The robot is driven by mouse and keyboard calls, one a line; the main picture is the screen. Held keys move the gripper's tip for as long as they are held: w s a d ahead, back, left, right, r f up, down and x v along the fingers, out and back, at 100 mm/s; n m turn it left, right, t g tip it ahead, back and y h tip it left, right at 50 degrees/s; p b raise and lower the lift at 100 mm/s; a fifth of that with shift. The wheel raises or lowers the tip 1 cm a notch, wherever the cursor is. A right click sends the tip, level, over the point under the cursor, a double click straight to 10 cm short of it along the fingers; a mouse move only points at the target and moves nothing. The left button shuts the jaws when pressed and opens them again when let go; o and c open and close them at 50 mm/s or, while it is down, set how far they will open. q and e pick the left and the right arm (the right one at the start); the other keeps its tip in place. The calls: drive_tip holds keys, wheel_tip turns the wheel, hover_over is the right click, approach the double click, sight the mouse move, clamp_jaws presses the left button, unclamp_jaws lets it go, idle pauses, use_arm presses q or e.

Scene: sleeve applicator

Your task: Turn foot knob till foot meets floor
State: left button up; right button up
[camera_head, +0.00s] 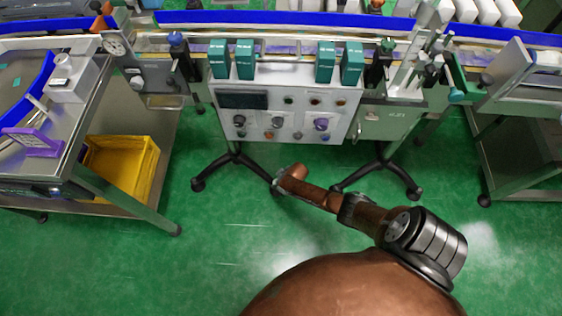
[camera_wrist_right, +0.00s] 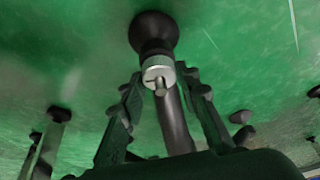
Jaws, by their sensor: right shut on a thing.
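In the right wrist view, a machine foot with a round black pad (camera_wrist_right: 153,33) shows at the top, against the green floor. Below the pad is a silver foot knob (camera_wrist_right: 158,72) with a short stub facing me. A dark round post runs down from it. My right gripper (camera_wrist_right: 163,77) has one finger on each side of the knob and is shut on it. Whether the pad touches the floor I cannot tell. In the head view my right arm reaches low, below the control panel (camera_head: 268,128); the knob cannot be made out there. My left gripper is not in view.
Black stand legs with castors (camera_head: 198,184) spread below the panel. A grey table (camera_head: 125,195) with a yellow bin (camera_head: 119,166) stands left. Another table (camera_head: 520,165) stands right. The conveyor (camera_head: 290,20) runs across the back. The green floor (camera_head: 130,265) in front is clear.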

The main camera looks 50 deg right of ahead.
drive_tip(key=m+h+p, duration=0.1)
drive_tip(key=m, duration=0.1)
drive_tip(key=shift+a+m, duration=0.15)
drive_tip(key=shift+m, duration=0.25)
drive_tip(key=shift+m+h, duration=0.5)
drive_tip(key=shift+m, duration=0.5)
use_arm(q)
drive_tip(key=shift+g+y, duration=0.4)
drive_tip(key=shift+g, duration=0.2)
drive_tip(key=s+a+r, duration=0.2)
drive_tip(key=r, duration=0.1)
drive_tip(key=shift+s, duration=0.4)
use_arm(e)
drive_tip(key=shift+s+m, duration=0.1)
drive_tip(key=shift+m, duration=0.5)
drive_tip(key=shift+h, duration=0.3)
drive_tip(key=o, duration=1.2)
drive_tip(key=shift+c, duration=0.2)
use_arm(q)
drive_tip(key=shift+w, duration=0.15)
